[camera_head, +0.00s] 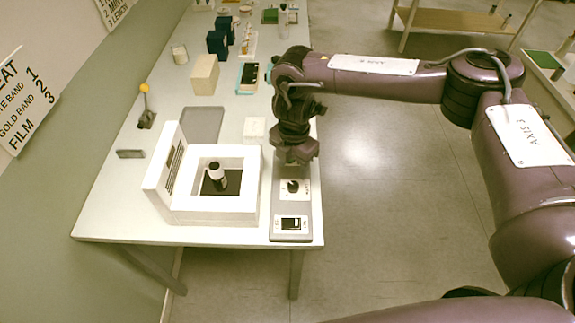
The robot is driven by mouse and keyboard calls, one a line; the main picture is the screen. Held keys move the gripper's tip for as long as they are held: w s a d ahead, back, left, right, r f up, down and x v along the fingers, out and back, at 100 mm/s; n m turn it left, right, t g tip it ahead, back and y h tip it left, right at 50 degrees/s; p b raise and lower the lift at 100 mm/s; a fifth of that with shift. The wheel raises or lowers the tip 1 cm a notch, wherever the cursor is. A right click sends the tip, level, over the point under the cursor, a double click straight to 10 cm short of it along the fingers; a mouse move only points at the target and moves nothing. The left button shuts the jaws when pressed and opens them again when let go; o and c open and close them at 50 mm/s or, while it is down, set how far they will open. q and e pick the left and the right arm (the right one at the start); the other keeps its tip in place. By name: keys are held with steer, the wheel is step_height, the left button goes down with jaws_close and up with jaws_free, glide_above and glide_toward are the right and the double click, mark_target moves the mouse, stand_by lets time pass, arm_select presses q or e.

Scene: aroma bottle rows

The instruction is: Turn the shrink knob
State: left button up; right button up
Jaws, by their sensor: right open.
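The shrink knob (293,186) is a small black dial on a white plate, set in a grey control panel (290,209) at the table's right front edge. Below it on the same panel is a small black-and-white switch (291,223). My right gripper (296,158) points down just behind the knob in the picture, over the far part of the panel. It is open and looks empty; its fingers are small and dark, and I cannot tell its exact height. My left gripper is out of view.
A white box (240,205) with a raised lid (162,175) stands left of the panel, holding a dark bottle (216,171). Behind are a grey tray (202,124), a white block (254,128) and a beige box (204,74). Open floor lies right of the table.

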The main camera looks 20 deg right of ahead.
mark_target(293, 185)
steer(key=shift+w+f, duration=0.1)
steer(key=shift+f, duration=0.1)
steer(key=f+p, duration=0.1)
steer(key=f, duration=0.1)
steer(key=s+f+p, duration=0.1)
steer(key=f, duration=0.1)
steer(key=shift+s+f, duration=0.15)
steer(key=shift+f, duration=0.05)
steer(key=shift+w+f, duration=0.25)
steer(key=shift+f, duration=1.1)
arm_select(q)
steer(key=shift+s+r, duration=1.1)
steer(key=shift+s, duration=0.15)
arm_select(e)
steer(key=c, duration=1)
